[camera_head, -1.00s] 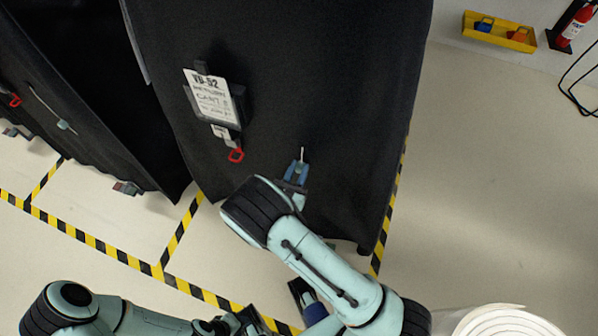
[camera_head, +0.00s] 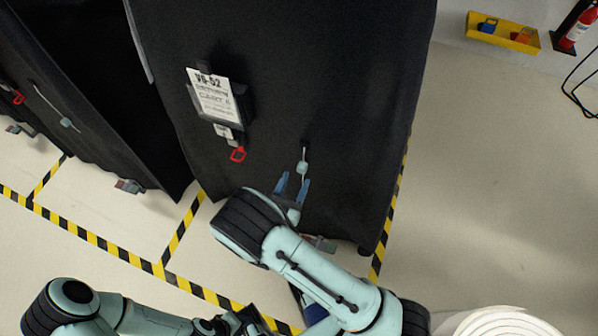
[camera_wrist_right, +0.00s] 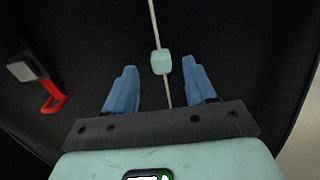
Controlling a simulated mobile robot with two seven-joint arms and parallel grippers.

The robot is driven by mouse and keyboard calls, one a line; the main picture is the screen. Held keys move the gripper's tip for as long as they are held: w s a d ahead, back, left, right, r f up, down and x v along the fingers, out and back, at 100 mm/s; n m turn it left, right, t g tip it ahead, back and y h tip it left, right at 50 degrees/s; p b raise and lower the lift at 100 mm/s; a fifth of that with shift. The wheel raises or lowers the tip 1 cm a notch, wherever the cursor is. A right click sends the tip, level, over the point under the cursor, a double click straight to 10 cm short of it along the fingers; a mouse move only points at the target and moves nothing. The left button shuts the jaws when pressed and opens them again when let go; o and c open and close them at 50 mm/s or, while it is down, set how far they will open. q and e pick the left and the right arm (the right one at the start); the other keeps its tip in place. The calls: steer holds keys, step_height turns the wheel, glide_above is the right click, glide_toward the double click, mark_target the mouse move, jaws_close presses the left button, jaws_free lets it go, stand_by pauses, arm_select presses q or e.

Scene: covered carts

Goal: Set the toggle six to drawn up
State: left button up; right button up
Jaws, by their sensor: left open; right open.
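The toggle (camera_head: 303,167) is a small pale green block on a thin light cord on the front of the black cart cover (camera_head: 330,80). Cord shows above it, running up to a dark hole. In the right wrist view the toggle (camera_wrist_right: 161,61) sits between the fingertips, with gaps on both sides, and cord shows above and below it. My right gripper (camera_head: 294,182) is open, its blue fingers just below the toggle in the head view; they also show in the wrist view (camera_wrist_right: 160,72). My left gripper (camera_head: 235,321) is low in the head view, open, partly cut off.
A white label (camera_head: 212,95) and a red hook (camera_head: 238,154) hang left of the toggle. Another covered cart (camera_head: 75,100) with its own cord toggle (camera_head: 68,123) stands at left. A yellow bin (camera_head: 503,32) lies far right. The floor right of the cart is clear.

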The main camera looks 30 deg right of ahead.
steer(key=v, duration=0.8)
steer(key=shift+s, duration=0.2)
steer(key=shift+a, duration=0.15)
